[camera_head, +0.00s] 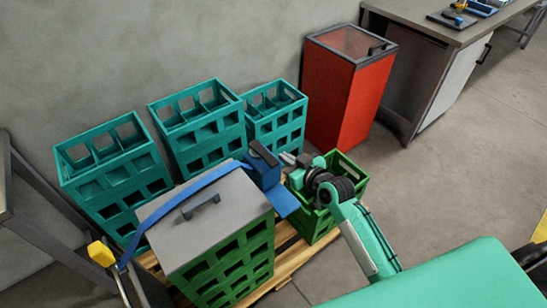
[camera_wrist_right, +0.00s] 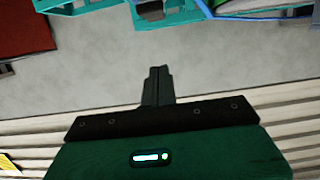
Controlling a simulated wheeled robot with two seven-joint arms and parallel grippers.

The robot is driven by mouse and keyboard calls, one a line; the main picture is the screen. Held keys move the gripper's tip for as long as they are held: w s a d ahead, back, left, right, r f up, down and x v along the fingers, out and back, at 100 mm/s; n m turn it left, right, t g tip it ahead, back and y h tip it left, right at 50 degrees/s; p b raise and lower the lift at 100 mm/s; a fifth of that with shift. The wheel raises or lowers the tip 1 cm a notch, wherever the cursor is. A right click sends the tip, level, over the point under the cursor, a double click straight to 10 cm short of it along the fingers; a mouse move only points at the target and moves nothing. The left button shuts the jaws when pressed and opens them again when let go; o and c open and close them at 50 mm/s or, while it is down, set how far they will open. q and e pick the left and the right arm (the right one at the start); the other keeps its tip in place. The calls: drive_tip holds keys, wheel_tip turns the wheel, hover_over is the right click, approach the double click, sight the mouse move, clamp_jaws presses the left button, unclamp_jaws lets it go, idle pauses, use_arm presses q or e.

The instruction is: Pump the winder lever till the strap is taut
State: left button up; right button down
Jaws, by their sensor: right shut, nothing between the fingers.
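The blue winder (camera_head: 266,177) stands at the right side of the grey lid (camera_head: 205,225), with a dark lever-like piece (camera_head: 263,153) on top. The blue strap (camera_head: 185,198) runs in a curve across the lid from the winder towards a yellow piece (camera_head: 101,253) at the left. My right gripper (camera_head: 288,158) is just right of the winder, shut and empty. I cannot tell whether it touches the lever. In the right wrist view its fingers (camera_wrist_right: 157,85) are together with nothing between them. My left gripper is not in view.
The lidded green crate (camera_head: 240,265) and a small open green crate (camera_head: 345,168) stand on a wooden pallet (camera_head: 290,258). Teal crates (camera_head: 198,128) line the wall. A red bin (camera_head: 340,95) and a workbench (camera_head: 450,30) are behind.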

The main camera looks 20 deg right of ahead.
hover_over(274, 162)
drive_tip(key=shift+w+a+f, duration=0.1)
drive_tip(key=shift+a+f, duration=0.05)
drive_tip(key=shift+f, duration=0.6)
wheel_tip(274, 162, down, 3)
drive_tip(key=shift+r, duration=0.1)
drive_tip(key=shift+f, duration=0.7)
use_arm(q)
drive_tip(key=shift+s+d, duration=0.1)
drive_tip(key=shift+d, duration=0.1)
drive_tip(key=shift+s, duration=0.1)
